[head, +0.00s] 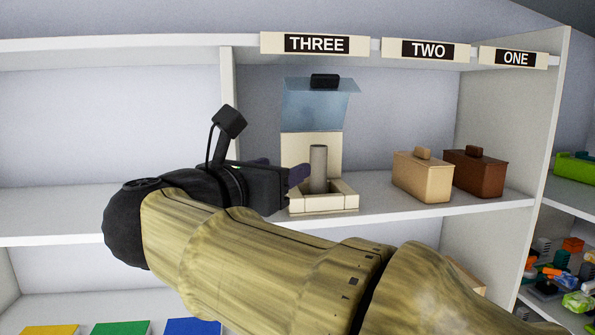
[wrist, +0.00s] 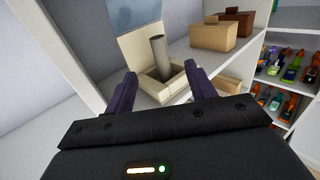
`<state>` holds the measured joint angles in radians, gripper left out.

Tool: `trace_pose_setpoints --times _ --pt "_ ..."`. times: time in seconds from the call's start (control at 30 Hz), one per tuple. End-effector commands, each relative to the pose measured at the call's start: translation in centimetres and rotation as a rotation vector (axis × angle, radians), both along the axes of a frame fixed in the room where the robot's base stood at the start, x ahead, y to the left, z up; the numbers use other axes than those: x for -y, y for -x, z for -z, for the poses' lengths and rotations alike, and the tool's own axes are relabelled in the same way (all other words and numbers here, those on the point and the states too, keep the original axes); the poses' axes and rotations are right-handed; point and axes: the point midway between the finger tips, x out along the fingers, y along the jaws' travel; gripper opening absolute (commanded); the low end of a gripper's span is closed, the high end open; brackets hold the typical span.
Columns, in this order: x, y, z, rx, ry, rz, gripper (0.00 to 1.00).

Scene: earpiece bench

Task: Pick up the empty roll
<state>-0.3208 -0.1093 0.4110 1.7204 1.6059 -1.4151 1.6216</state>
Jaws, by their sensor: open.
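The empty roll is a grey-brown tube (head: 318,168) standing upright in a cream open-topped holder (head: 325,202) on the shelf under the label THREE. In the wrist view the roll (wrist: 161,58) stands ahead, seen between the two fingers, and its holder (wrist: 158,91) surrounds its base. My gripper (head: 292,172) is to the left of the roll in the head view, its fingertips near the holder. In the wrist view my gripper (wrist: 160,88) is open, with one dark finger on each side and nothing held.
A translucent blue lid (head: 318,103) is raised behind the roll. A tan box (head: 422,178) and a brown box (head: 474,174) stand to the right. The shelf's upper board (head: 130,42) is above, and a side wall (head: 505,130) is at right. The shelf at left is clear.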

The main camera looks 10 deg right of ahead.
Motion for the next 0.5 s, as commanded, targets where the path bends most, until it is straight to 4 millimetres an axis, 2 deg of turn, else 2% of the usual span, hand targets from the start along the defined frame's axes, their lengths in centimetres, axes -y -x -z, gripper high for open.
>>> trace_pose_setpoints --times 0.07,0.5 --pt "0.8 -1.1 -0.5 -0.003 0.002 0.000 0.55" --pt "5.0 -7.0 -0.5 -0.004 0.002 -0.015 0.55"
